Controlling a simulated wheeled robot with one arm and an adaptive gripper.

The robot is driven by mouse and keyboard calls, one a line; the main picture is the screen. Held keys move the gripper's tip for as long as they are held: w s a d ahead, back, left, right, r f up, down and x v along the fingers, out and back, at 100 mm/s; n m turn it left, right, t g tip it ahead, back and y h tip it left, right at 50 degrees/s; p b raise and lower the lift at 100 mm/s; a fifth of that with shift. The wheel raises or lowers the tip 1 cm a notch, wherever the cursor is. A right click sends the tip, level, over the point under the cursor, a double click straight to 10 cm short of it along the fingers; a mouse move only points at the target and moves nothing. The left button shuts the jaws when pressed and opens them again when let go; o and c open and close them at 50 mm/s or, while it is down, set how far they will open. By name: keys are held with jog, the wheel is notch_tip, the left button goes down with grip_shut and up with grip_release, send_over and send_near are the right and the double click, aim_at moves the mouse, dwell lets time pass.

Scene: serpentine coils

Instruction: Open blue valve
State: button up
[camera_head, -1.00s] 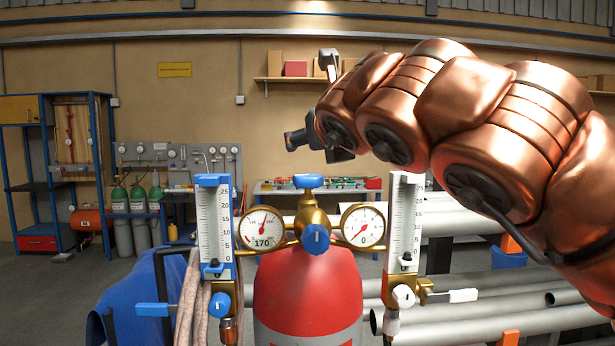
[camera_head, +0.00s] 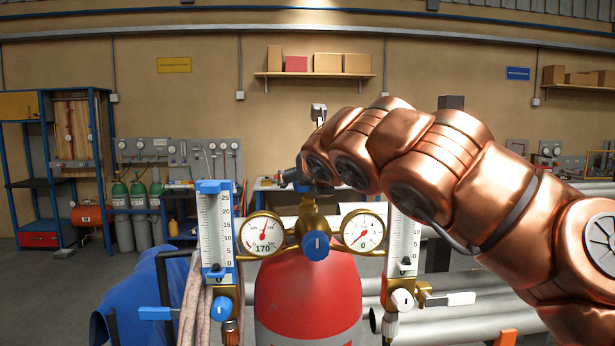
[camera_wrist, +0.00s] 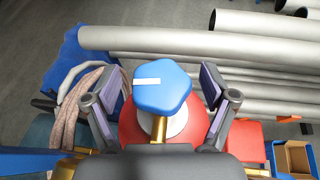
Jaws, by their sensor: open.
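The blue star-shaped valve knob (camera_wrist: 162,86) has a white mark and sits on a brass stem above the red cylinder (camera_head: 308,295). In the wrist view, my gripper (camera_wrist: 158,92) is open, with one finger on each side of the knob and visible gaps. It is not clear whether the fingers are level with the knob. In the head view my arm's end hides most of this knob. A second blue knob (camera_head: 315,246) faces forward between two round gauges. A smaller blue knob (camera_head: 221,306) is below the left flowmeter.
The left flowmeter (camera_head: 216,230) and right flowmeter (camera_head: 403,245) stand upright on either side of the gauges. A blue lever (camera_head: 155,313) sticks out left and a white lever (camera_head: 452,299) right. Grey pipes (camera_wrist: 190,42) lie behind the cylinder.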

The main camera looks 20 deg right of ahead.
jog(key=shift+w, duration=0.1)
jog(key=shift+c, duration=0.4)
jog(key=c, duration=1.1)
jog(key=shift+n+y, duration=0.4)
jog(key=shift+y, duration=0.1)
jog(key=n+y, duration=0.3)
jog(key=y, duration=0.1)
jog(key=shift+n+g+y, duration=1.1)
jog(key=shift+n+y, duration=0.7)
jog(key=shift+n, duration=0.1)
jog(key=shift+n+g+y, duration=1.3)
jog(key=shift+n+y, duration=0.2)
jog(key=shift+n, duration=0.2)
jog(key=shift+n+g+y, duration=1.2)
jog(key=shift+n+g, duration=0.9)
jog(key=shift+g, duration=0.1)
